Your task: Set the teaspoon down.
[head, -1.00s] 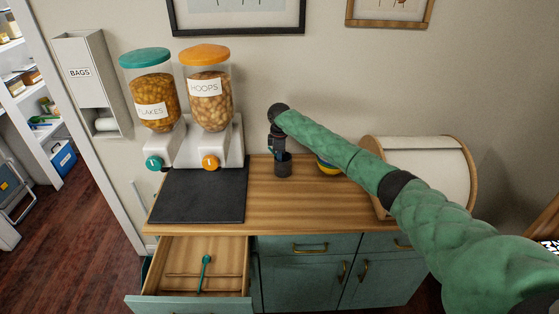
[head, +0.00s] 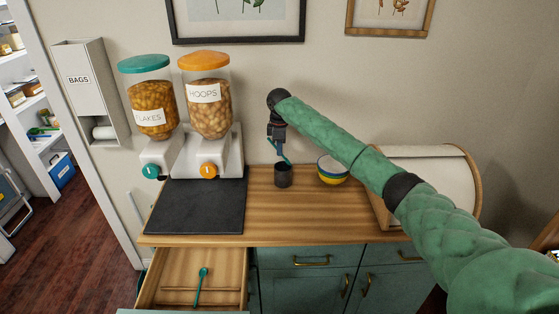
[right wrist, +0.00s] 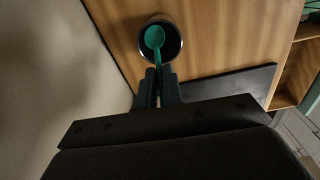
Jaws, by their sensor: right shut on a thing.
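A teal teaspoon (head: 286,158) is held in my right gripper (head: 278,147), which is shut on it. In the right wrist view the teaspoon (right wrist: 155,38) sticks out past the shut fingers (right wrist: 157,80), its bowl in front of the dark cup's opening (right wrist: 174,46). In the head view the dark cup (head: 283,177) stands upright on the wooden counter (head: 300,212), just below the spoon's tip. Whether the tip touches the cup I cannot tell. A similar teal spoon (head: 202,280) lies in the open drawer (head: 172,272). My left gripper is not in view.
A dark mat (head: 198,206) lies left of the cup, before two cereal dispensers (head: 207,145). Stacked bowls (head: 332,172) stand right of the cup, and a bread bin (head: 440,180) stands at the counter's right. The counter in front of the cup is clear.

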